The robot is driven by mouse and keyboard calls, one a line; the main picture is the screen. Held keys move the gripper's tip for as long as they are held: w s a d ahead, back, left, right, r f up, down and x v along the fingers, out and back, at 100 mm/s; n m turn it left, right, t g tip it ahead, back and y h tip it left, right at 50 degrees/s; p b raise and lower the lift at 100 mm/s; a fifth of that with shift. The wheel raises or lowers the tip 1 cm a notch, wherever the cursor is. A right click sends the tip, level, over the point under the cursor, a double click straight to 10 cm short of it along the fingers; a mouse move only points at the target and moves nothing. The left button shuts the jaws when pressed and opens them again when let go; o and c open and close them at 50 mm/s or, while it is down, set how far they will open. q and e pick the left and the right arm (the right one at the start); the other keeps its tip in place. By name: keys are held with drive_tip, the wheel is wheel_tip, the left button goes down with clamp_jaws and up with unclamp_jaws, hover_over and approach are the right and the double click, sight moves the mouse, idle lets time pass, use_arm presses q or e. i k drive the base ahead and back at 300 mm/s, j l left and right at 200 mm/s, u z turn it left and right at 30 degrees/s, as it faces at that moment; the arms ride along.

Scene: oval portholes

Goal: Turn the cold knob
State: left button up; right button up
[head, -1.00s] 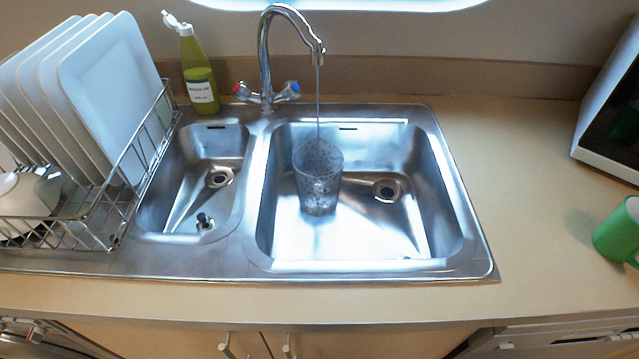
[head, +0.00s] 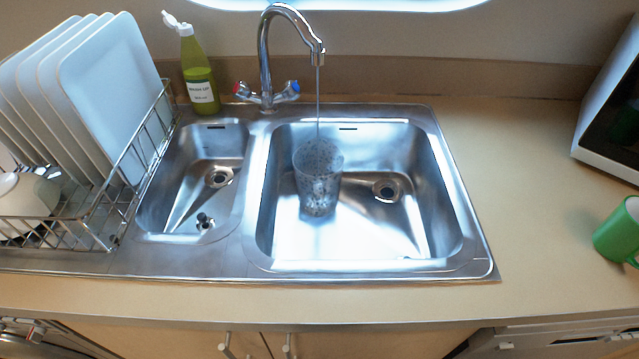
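The cold knob (head: 292,88) is the blue-marked handle on the right side of the chrome tap (head: 265,60). The red-marked hot knob (head: 240,88) is on the tap's left side. A thin stream of water (head: 318,100) falls from the spout into a speckled, see-through cup (head: 318,178). The cup stands upright in the large right basin (head: 400,230). Neither of my grippers shows in the head view.
A dish rack (head: 125,195) with several white plates (head: 110,90) stands on the left. A green soap bottle (head: 198,85) stands behind the small basin (head: 160,205). A green mug (head: 618,232) and a dark-fronted appliance (head: 610,100) are on the right. The counter between is clear.

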sight(290, 91)
drive_tip(key=k+l+z, duration=0.15)
drive_tip(key=z, duration=0.35)
drive_tip(key=k+l+z, duration=0.2)
drive_tip(key=z, duration=0.25)
